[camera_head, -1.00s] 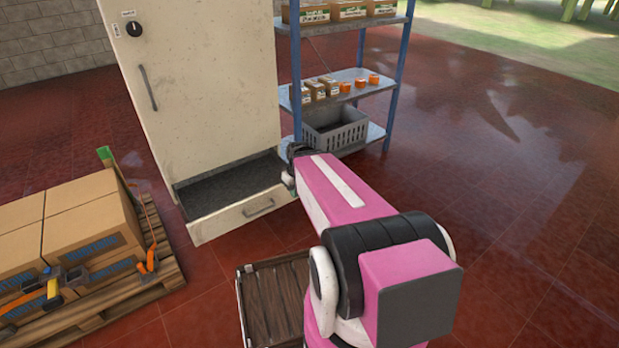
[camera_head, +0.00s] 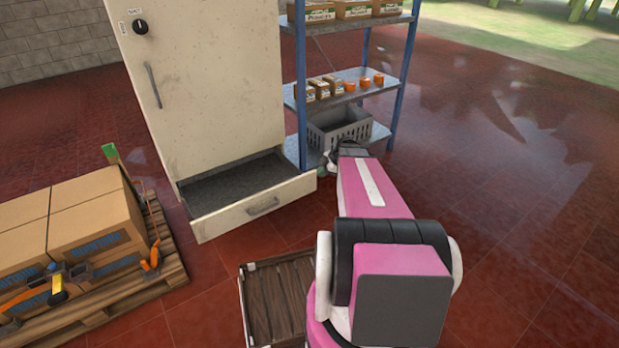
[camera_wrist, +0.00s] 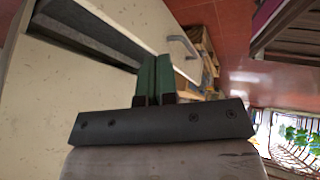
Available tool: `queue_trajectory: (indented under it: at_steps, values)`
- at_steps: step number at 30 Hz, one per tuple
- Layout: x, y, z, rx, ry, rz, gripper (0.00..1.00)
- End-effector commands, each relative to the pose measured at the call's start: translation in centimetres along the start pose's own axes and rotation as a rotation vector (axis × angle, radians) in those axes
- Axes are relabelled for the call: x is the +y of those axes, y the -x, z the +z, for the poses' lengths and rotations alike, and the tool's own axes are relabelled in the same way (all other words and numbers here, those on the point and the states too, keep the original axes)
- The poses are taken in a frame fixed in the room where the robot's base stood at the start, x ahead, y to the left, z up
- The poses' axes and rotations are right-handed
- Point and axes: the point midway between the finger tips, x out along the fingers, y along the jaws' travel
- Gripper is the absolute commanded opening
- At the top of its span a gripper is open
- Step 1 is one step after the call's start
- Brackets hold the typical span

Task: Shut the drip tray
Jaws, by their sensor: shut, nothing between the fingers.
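The drip tray (camera_head: 225,222) is a cream drawer with a grey handle (camera_head: 263,207) at the foot of a tall cream cabinet (camera_head: 205,90). It is pulled out, and its dark inside shows. My gripper (camera_head: 327,168) is just to the right of the tray's front corner in the head view, partly hidden by my pink arm. In the wrist view, my gripper's green fingers (camera_wrist: 154,75) are together and empty. The tray's handle (camera_wrist: 182,46) appears beyond them, and the dark tray opening (camera_wrist: 90,30) lies to the upper left. I cannot tell whether the fingers touch the tray.
A blue-framed shelf (camera_head: 300,90) with a grey basket (camera_head: 340,128) stands right of the cabinet. A pallet (camera_head: 165,262) with cardboard boxes (camera_head: 90,225) is at left. A wooden crate (camera_head: 243,305) sits in front, beside my arm. The red floor at right is clear.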

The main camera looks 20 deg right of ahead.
Motion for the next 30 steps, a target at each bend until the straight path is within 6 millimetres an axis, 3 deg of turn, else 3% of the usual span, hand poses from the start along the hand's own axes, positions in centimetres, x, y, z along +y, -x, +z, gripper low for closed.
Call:
queue_trajectory:
  at_steps: [1, 6, 13, 29, 30]
  values:
    - [0.7, 0.0, 1.2, 0.010, 0.049, 0.018, 0.00]
    - [1.7, 0.4, 2.9, 0.031, 0.181, 0.062, 0.00]
    - [1.9, -0.5, 3.2, 0.036, 0.218, 0.073, 0.00]
    - [2.6, -9.9, 2.8, 0.036, 0.216, 0.070, 0.00]
    - [3.4, -10.1, 2.7, 0.035, 0.218, 0.072, 0.00]
